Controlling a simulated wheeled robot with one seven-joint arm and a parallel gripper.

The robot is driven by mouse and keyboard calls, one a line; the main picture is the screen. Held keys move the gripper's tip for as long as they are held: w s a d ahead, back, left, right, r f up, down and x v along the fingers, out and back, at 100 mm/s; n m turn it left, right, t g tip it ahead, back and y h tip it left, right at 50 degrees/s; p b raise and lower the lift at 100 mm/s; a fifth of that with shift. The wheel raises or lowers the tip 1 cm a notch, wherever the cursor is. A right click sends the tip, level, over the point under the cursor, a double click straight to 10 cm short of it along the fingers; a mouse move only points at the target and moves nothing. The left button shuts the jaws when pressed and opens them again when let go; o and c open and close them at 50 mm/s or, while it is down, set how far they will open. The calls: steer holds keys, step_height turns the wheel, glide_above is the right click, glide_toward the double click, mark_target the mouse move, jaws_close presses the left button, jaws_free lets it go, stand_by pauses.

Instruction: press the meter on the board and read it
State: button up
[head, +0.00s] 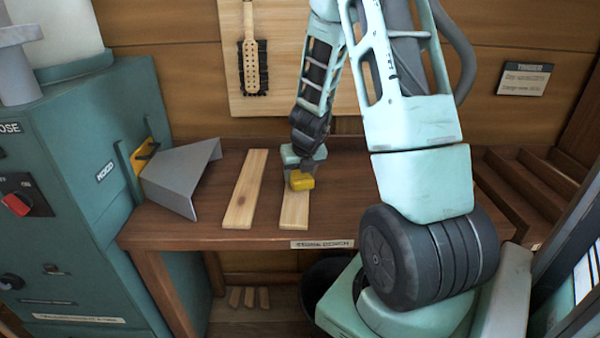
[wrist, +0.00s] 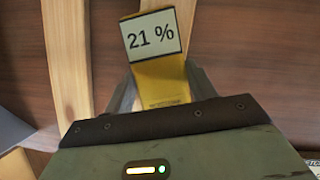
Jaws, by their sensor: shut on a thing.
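The meter (head: 301,181) is a small yellow block held by my gripper (head: 299,170) over the right-hand wooden board (head: 295,209). In the wrist view the meter (wrist: 160,80) sits between the fingers, and its display (wrist: 151,36) reads "21 %". My gripper is shut on the meter. The meter appears to be down on the board, though its contact face is hidden. The board runs on past the meter in the wrist view (wrist: 148,5). A second pale board (head: 243,190) lies to the left, apart from the meter.
Both boards lie on a brown bench (head: 220,238). A grey angled metal hood (head: 185,178) and a teal machine (head: 75,190) stand at the left. A brush (head: 252,65) hangs on a wall panel behind. Wooden racks (head: 520,185) are at the right.

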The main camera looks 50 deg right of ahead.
mark_target(300, 174)
stand_by(0.4)
step_height(300, 174, up, 8)
steer(key=p, duration=0.7)
steer(key=shift+p, duration=0.3)
stand_by(0.5)
